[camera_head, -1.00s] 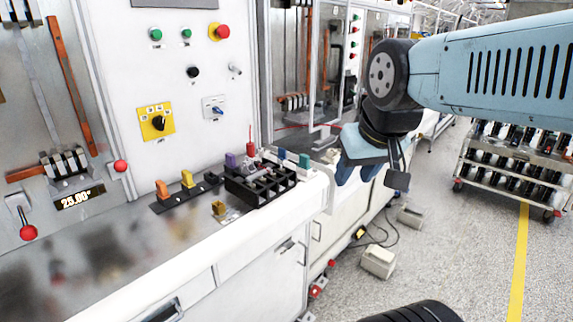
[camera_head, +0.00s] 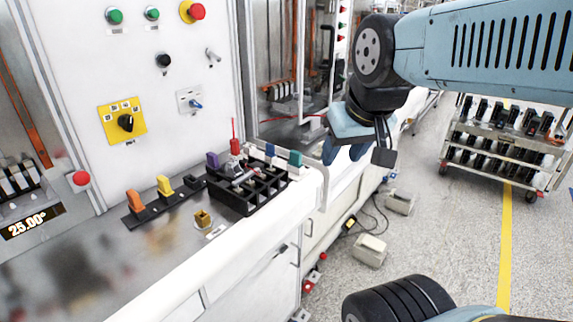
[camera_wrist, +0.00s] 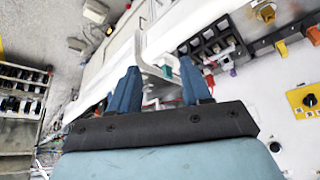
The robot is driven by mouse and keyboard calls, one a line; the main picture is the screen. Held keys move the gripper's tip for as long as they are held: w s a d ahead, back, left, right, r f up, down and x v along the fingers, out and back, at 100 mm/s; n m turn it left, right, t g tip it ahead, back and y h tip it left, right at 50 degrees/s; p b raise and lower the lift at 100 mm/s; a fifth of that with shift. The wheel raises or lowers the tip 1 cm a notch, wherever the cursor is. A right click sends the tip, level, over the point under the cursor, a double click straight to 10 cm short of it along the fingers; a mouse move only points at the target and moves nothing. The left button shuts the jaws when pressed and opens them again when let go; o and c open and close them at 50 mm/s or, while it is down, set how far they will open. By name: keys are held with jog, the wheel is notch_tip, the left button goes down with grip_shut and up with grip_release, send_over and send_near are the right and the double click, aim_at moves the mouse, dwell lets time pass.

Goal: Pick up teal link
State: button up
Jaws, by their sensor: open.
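The teal link (camera_head: 295,158) stands upright at the back right of the black divided tray (camera_head: 262,200) on the bench, just right of a blue link (camera_head: 270,150). A small teal patch between my fingers in the wrist view (camera_wrist: 167,71) looks like the same link. My gripper (camera_head: 343,152) is to the right of the tray, apart from the teal link and beyond the bench's edge. Its two blue fingers are spread with nothing held between them, as the wrist view (camera_wrist: 160,72) shows.
A pale rail (camera_head: 325,185) curves along the bench end between gripper and tray. Grey boxes (camera_head: 369,251) lie on the floor. A wheeled rack (camera_head: 500,150) stands at the right.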

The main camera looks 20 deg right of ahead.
jog(key=shift+o, duration=0.8)
jog(key=shift+w+r, duration=0.1)
jog(key=shift+w, duration=0.1)
jog(key=shift+o, duration=0.9)
jog(key=w+n+g+h, duration=0.1)
jog(key=w+n+h, duration=0.1)
jog(key=w+n, duration=0.9)
jog(key=shift+a+r+n+g, duration=0.35)
jog(key=shift+r+n+g, duration=0.05)
jog(key=shift+n, duration=0.1)
jog(key=n+g+h, duration=0.1)
jog(key=n+h, duration=0.1)
jog(key=n, duration=1.1)
send_near(296, 152)
jog(key=x, duration=0.5)
jog(key=shift+s+d+f, duration=0.1)
jog(key=shift+s+d, duration=0.05)
jog(key=shift+a+x, duration=0.2)
jog(key=shift+x, duration=2.3)
